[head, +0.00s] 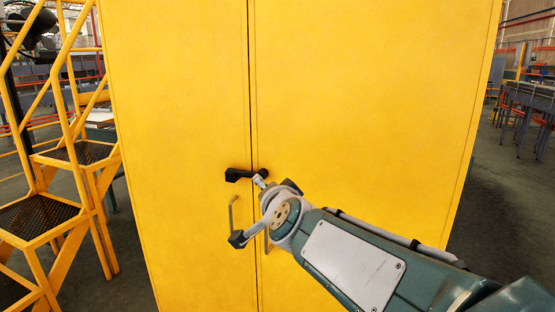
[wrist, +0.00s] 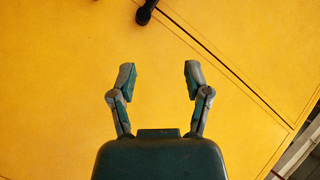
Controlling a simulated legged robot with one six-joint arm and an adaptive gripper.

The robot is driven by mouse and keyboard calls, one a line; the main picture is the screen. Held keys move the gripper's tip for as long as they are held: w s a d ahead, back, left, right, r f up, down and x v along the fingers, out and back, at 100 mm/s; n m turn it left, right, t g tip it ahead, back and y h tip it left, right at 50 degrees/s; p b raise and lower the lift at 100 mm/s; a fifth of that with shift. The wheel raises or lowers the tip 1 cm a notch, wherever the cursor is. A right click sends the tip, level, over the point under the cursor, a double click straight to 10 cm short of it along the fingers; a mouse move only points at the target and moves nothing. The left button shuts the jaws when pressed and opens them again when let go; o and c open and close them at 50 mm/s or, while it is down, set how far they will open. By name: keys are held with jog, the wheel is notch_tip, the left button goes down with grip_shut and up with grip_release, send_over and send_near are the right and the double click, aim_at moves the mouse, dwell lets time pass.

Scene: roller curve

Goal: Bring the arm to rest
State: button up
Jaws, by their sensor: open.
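My gripper (wrist: 160,80) is open in the wrist view, with its two fingers apart and nothing between them. The yellow cabinet door surface fills the space beyond them. In the head view my arm reaches in from the lower right, and its end is in front of the cabinet (head: 375,100), just below the black latch handle (head: 240,174). The handle also shows at the top edge of the wrist view (wrist: 146,12), beyond the fingers. I cannot tell the exact gap between gripper and door.
The two cabinet doors look shut along a straight seam. A grey bar handle (head: 232,215) is on the left door; another is partly hidden by my arm. Yellow metal stairs (head: 60,190) stand at left. Tables (head: 530,100) stand far right, past open floor.

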jog(key=s+d+f+n+g+h, duration=0.1)
jog(key=s+d+f+n+g, duration=0.1)
jog(key=s+d+f, duration=0.3)
jog(key=s+d+f+n+g+h, duration=0.2)
jog(key=s+d+f+g, duration=0.2)
jog(key=s, duration=0.9)
jog(key=s+d+f+n+g+h, duration=0.1)
jog(key=s+d+f+n+g, duration=0.2)
jog(key=s+d+f, duration=0.5)
jog(key=shift+s+d+g, duration=0.3)
jog(key=shift+s+g, duration=0.1)
jog(key=shift+s, duration=0.1)
